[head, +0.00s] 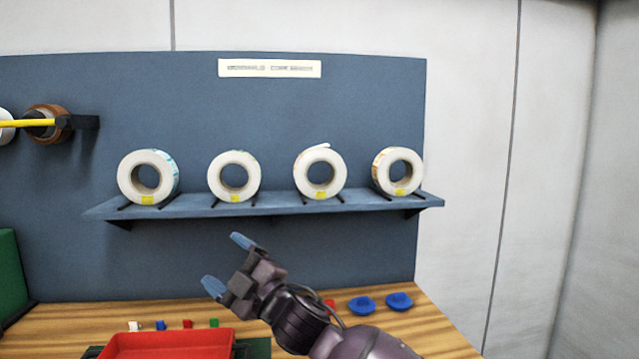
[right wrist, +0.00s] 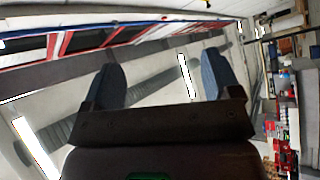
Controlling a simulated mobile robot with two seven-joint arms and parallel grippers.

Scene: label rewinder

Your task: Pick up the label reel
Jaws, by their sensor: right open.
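Several white label reels stand upright in a row on a blue wall shelf (head: 270,203) in the head view. They are the far left reel (head: 126,177), the second reel (head: 216,176), the third reel (head: 301,172) with a loose end at its top, and the far right reel (head: 383,172). Each has a yellow tag at its lower front. My right gripper (head: 226,263) is open and empty, below the shelf and apart from the reels. Its two blue fingertips also show in the right wrist view (right wrist: 158,80), with nothing between them. My left gripper is not in view.
Below lies a wooden table (head: 430,325) with a red tray (head: 170,345), small coloured pieces and two blue knobs (head: 362,305) (head: 399,301). A yellow rod (head: 25,123) with a brown roll (head: 50,136) juts out at left. A green panel (head: 10,275) stands at the left edge.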

